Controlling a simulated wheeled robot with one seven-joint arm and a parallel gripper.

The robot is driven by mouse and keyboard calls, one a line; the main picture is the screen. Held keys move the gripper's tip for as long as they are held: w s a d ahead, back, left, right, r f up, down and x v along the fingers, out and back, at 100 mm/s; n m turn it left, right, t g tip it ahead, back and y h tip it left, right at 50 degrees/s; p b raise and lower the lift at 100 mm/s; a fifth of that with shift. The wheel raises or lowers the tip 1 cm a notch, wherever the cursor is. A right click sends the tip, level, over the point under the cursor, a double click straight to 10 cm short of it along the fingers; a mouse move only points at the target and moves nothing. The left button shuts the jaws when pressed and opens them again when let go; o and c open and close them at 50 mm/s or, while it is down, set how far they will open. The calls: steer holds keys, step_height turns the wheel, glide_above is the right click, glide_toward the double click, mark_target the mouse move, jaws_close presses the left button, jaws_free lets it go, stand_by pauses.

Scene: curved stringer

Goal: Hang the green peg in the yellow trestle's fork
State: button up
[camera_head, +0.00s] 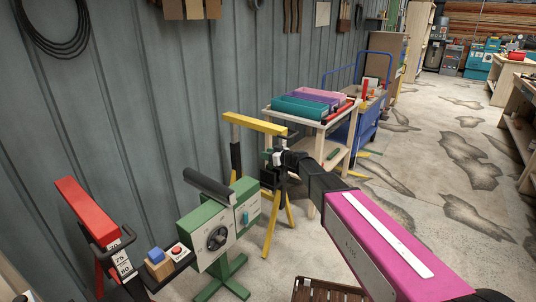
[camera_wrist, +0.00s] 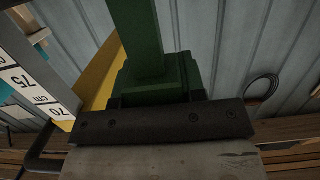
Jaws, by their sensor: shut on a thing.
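The yellow trestle (camera_head: 256,124) stands by the wall, left of the cart, with splayed yellow legs and a dark post. My gripper (camera_head: 278,158) is just below the right end of its top bar. In the wrist view, the green peg (camera_wrist: 148,45) shows as a square bar with a wider, stepped block at its lower end. My gripper (camera_wrist: 158,105) is shut on it, at this block. Part of the yellow trestle (camera_wrist: 103,78) and a white scale plate marked 70 and 75 lie close on the left.
A green machine (camera_head: 220,235) with a dark roller stands left of the trestle. A red trestle (camera_head: 88,210) stands further left. A cart (camera_head: 305,114) with coloured boxes is behind my gripper on the right. Open floor (camera_head: 440,175) lies to the right.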

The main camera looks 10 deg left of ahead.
steer(key=shift+f, duration=2.35)
steer(key=o, duration=1)
steer(key=v, duration=1)
steer(key=shift+s+d, duration=0.2)
steer(key=shift+d, duration=0.15)
